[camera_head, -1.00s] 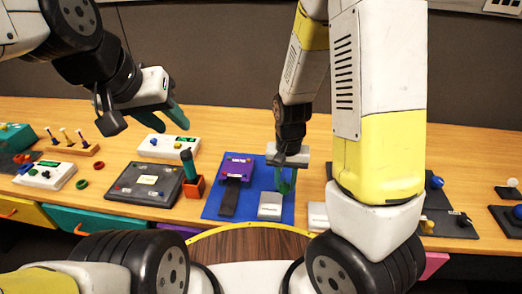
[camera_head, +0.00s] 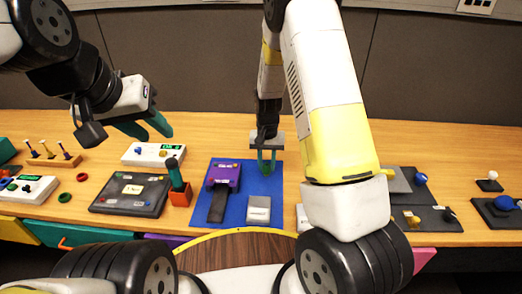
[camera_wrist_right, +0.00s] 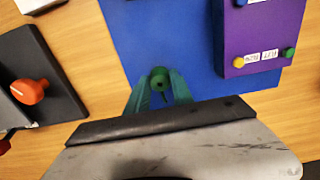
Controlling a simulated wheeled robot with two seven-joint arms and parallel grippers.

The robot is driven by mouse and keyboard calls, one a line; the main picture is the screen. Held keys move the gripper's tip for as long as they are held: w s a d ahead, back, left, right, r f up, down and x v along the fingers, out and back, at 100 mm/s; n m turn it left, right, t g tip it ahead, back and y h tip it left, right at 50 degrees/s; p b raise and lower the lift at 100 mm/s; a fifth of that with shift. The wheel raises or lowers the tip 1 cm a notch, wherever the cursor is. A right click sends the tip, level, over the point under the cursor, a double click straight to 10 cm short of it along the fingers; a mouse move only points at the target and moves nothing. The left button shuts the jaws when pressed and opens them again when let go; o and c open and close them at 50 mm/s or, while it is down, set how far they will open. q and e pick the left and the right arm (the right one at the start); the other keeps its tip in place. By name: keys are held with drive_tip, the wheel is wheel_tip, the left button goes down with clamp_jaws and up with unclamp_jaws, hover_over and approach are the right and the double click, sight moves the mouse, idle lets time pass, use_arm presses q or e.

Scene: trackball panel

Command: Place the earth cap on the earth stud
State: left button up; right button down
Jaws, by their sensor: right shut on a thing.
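My right gripper (camera_head: 266,168) is shut on a small round green cap (camera_wrist_right: 159,79), taken to be the earth cap, over the right back part of the blue mat (camera_head: 235,216). In the right wrist view the cap sits between the green fingertips of my right gripper (camera_wrist_right: 160,92). In the head view the fingers and arm hide it. I cannot pick out the earth stud for certain. The purple unit (camera_head: 224,174) left of the gripper carries small coloured knobs, among them a green one (camera_wrist_right: 290,52). My left gripper (camera_head: 146,130) is open and empty above the table's left part.
A light grey box (camera_head: 258,208) stands on the mat in front of the right gripper. An orange holder (camera_head: 181,195) with a green-handled tool and a dark panel (camera_head: 130,193) stand left of the mat. A dark panel with an orange knob (camera_wrist_right: 30,92) lies beside the mat.

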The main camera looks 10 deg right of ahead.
sight(266, 165)
drive_tip(key=shift+f, duration=0.3)
drive_tip(key=c, duration=1.1)
unclamp_jaws()
drive_tip(key=s+d+r+n+t+y, duration=0.1)
drive_tip(key=s+r, duration=0.3)
drive_tip(key=r, duration=0.9)
drive_tip(key=s+d+r+t+y, duration=0.15)
drive_tip(key=s+r, duration=0.35)
drive_tip(key=r, duration=0.8)
drive_tip(key=s+r+n+t, duration=0.2)
drive_tip(key=s+r, duration=0.4)
drive_tip(key=s, duration=0.8)
drive_tip(key=shift+d+r+t, duration=0.2)
drive_tip(key=shift+t, duration=0.65)
